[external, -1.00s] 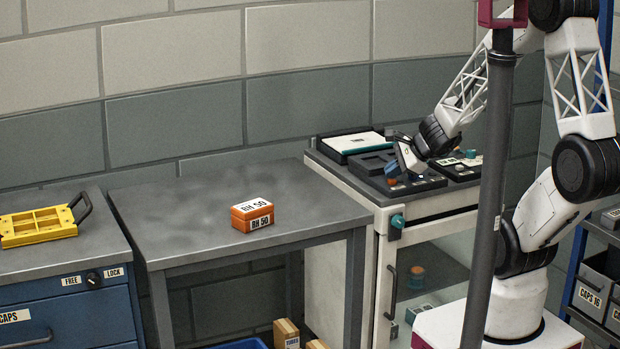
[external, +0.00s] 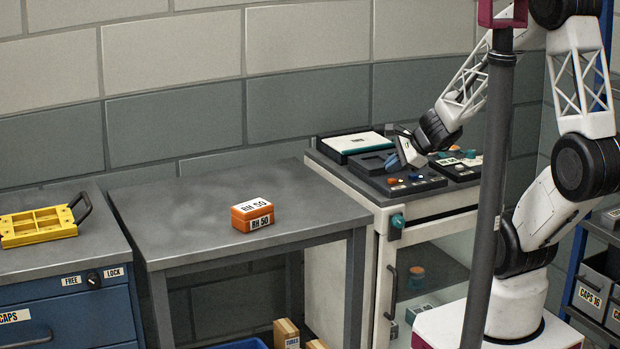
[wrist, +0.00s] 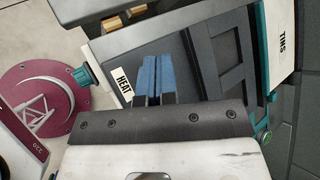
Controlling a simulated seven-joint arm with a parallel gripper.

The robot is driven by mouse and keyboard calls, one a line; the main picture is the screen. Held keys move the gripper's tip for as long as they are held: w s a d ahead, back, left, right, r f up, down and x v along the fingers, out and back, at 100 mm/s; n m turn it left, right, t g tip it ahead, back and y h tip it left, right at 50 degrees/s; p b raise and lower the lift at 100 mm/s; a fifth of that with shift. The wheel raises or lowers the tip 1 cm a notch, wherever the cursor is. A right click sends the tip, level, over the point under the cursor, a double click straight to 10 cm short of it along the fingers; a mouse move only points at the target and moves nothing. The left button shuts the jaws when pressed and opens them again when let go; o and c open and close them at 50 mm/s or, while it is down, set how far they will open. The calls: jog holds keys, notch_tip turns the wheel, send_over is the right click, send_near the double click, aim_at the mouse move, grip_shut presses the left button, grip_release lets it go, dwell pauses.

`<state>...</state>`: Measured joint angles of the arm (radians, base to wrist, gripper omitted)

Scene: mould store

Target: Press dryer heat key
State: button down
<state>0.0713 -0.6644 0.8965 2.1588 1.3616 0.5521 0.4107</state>
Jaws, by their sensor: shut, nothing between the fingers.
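The dryer is a white cabinet (external: 335,190) with a black key panel (external: 372,180) on top. An orange key (external: 393,181) and a blue key (external: 413,175) show on the panel, each near a small white label. In the wrist view a HEAT label (wrist: 123,86) lies just left of my gripper (wrist: 158,58); the key by it is hidden behind the fingers. The blue-faced fingers are shut with nothing held. In the external view my gripper (external: 393,161) is tilted over the panel, above and behind the orange key. I cannot see any contact.
A teal knob (external: 398,221) sits on the cabinet's front corner. A teal-and-white case (external: 355,141) lies behind the panel. Another small panel (external: 457,171) stands to the right. An orange RH 50 box (external: 252,215) rests on the mostly clear grey table (external: 190,222).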

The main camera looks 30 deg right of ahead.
aim_at(385, 166)
jog(key=shift+r, duration=0.15)
notch_tip(385, 166, up, 6)
jog(key=shift+f, duration=0.1)
dwell(1.0)
jog(key=s+d+r+n+g+h, duration=0.2)
jog(key=s+r+n, duration=0.4)
jog(key=s+n, duration=0.3)
jog(key=s+d+r+n+g+h, duration=0.2)
jog(key=s+d+r+n+h, duration=0.2)
jog(key=s+n, duration=0.4)
jog(key=shift+s+r+n, duration=0.35)
jog(key=shift+r+n, duration=0.35)
jog(key=shift+r, duration=0.15)
